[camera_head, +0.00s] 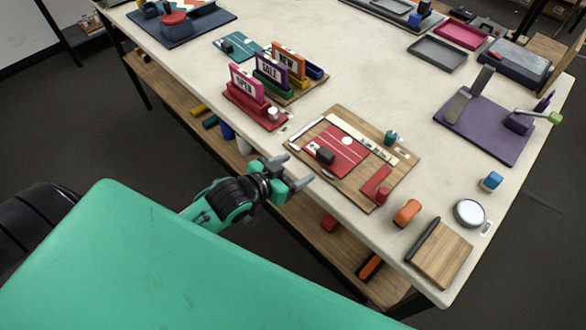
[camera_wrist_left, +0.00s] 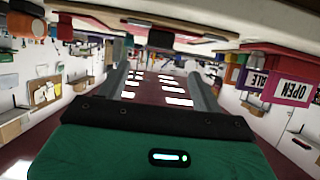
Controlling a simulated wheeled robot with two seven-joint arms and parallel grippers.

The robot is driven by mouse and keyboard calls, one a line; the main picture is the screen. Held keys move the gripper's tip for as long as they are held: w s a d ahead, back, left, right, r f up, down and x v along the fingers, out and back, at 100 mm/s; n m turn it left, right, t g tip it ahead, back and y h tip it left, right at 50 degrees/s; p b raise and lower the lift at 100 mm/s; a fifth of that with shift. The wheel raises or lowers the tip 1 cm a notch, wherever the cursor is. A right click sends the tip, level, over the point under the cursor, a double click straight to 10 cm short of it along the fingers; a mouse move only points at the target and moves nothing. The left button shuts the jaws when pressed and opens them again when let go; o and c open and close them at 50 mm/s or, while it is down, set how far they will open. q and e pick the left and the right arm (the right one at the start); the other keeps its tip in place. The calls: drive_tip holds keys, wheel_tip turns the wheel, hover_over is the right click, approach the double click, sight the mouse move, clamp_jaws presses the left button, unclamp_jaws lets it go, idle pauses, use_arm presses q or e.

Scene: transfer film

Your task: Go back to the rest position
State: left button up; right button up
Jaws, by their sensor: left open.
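My left gripper (camera_head: 291,174) is in the head view, at the front edge of the table, to the left of the wooden board (camera_head: 333,182). Its fingers are apart and nothing is between them. In the left wrist view the two fingers (camera_wrist_left: 160,85) stand wide apart, with only the far room between them. The board carries a red sheet (camera_head: 337,150), a pale strip and a red block (camera_head: 376,186), and the gripper is apart from them. My right gripper is in neither view.
Signs reading OPEN (camera_head: 247,82), SALE (camera_head: 271,67) and NEW (camera_head: 287,57) stand left of the board. An orange object (camera_head: 407,212), a white round tin (camera_head: 469,212) and a small wooden board (camera_head: 440,256) lie right. A purple mat (camera_head: 484,138) lies farther back. A shelf (camera_head: 300,226) runs under the table.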

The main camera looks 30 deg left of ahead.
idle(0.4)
use_arm(q)
drive_tip(key=s+a+f+n+g+y, duration=0.15)
drive_tip(key=s+f+g, duration=0.3)
drive_tip(key=s, duration=0.55)
drive_tip(key=s+a+f+n+g+y, duration=0.1)
drive_tip(key=s+f+g+y, duration=0.3)
drive_tip(key=s, duration=0.5)
wheel_tip(320, 180, down, 30)
drive_tip(key=f+g+h, duration=0.1)
drive_tip(key=g, duration=0.1)
drive_tip(key=s+a+f, duration=0.1)
drive_tip(key=s+f, duration=0.8)
drive_tip(key=s, duration=0.1)
drive_tip(key=s+a+f+g, duration=0.1)
drive_tip(key=s+a+f, duration=0.1)
drive_tip(key=s+f, duration=0.7)
drive_tip(key=shift+s+a+f+m, duration=0.2)
drive_tip(key=shift+s+a+m, duration=0.05)
drive_tip(key=shift+s+m, duration=0.2)
drive_tip(key=shift+w, duration=0.1)
